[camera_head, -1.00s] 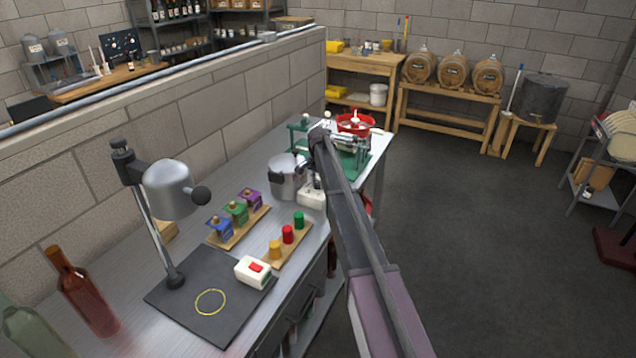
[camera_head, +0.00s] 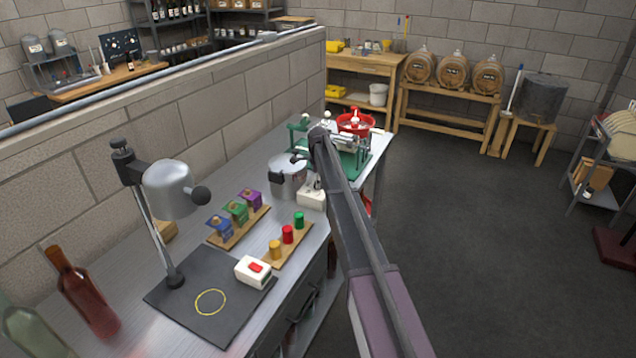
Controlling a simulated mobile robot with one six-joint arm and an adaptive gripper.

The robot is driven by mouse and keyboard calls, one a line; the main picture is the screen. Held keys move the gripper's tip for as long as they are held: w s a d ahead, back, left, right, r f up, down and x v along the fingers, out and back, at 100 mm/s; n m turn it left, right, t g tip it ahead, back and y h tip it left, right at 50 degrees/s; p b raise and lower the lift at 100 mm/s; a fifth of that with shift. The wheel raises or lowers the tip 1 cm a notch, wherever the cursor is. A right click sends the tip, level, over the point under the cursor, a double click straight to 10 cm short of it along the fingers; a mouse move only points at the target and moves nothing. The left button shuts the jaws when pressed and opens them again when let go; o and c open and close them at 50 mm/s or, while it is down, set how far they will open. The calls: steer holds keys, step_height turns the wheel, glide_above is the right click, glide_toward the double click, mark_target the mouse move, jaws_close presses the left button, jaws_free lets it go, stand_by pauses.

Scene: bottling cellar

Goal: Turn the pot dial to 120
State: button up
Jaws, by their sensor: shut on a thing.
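The steel pot (camera_head: 288,182) with dark handles stands on the metal bench, left of my arm. A low white box (camera_head: 311,199) sits close to its right side. My gripper (camera_head: 317,186) is small and partly hidden by my arm, pointing down just above the white box, beside the pot. It is shut on what appears to be the pot dial. The dial itself is hidden, so its marks and setting cannot be read.
A green frame (camera_head: 357,167) and a red bowl (camera_head: 347,126) stand behind my arm. Nearer are a rack of coloured blocks (camera_head: 236,212), a peg board (camera_head: 287,237), a switch box (camera_head: 253,272) and a lamp (camera_head: 170,188).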

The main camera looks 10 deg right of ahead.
steer(key=shift+w+m, duration=0.1)
steer(key=shift+m, duration=0.2)
steer(key=o, duration=1.2)
steer(key=shift+f, duration=0.1)
steer(key=shift+c, duration=0.2)
